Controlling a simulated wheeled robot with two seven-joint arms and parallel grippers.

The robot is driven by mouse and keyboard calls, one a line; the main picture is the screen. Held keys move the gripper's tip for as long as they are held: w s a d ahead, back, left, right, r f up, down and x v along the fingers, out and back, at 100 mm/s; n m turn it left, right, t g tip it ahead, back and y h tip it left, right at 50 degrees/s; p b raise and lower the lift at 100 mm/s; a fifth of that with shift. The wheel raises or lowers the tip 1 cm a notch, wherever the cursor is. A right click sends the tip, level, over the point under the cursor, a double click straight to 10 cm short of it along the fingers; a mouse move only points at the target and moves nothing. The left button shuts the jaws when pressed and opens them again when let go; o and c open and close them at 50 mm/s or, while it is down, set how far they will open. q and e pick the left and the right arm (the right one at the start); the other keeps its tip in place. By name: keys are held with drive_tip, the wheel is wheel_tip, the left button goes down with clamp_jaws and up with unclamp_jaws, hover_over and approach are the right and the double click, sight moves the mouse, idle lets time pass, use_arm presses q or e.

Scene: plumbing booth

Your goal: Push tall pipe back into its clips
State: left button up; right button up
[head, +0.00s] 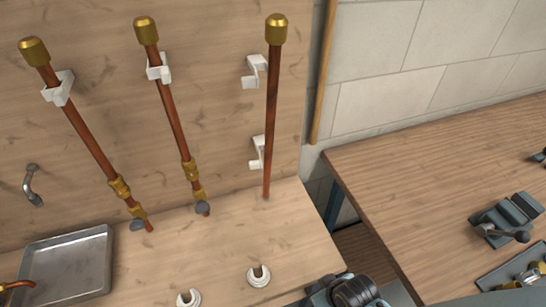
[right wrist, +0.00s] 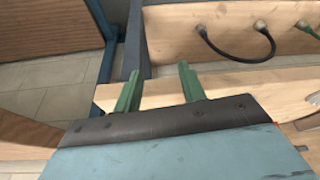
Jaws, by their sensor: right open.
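The tall copper pipe (head: 271,115) with a brass cap stands nearly upright at the right of the wooden back board. Its foot meets the wooden ledge. Two white clips, an upper one (head: 254,72) and a lower one (head: 258,152), are fixed to the board just left of the pipe. The pipe appears outside both clips, to their right. My right gripper (right wrist: 158,88) shows two green fingers, spread apart with nothing between them. The pipe is not in the right wrist view. My left gripper is not in view.
Two more capped copper pipes (head: 88,137) (head: 172,105) lean left, each in a white clip. Two white rings (head: 259,276) (head: 188,299) and a metal tray (head: 70,268) are on the ledge. A wooden bench (head: 430,180) with a vise (head: 507,218) stands right, across a gap.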

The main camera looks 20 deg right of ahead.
drive_tip(key=w+a+r+t+y+p, duration=0.1)
drive_tip(key=w+r, duration=0.1)
drive_tip(key=r, duration=0.7)
drive_tip(key=w+r+t+p, duration=0.1)
drive_tip(key=w+r, duration=0.1)
drive_tip(key=r, duration=0.6)
drive_tip(key=t+y, duration=0.2)
drive_tip(key=t, duration=0.9)
approach(273, 126)
drive_tip(key=shift+n, duration=0.3)
drive_tip(key=p+x, duration=0.1)
drive_tip(key=x, duration=1)
drive_tip(key=shift+w+p, duration=0.1)
drive_tip(key=shift+p, duration=0.25)
drive_tip(key=shift+c, duration=0.3)
clamp_jaws()
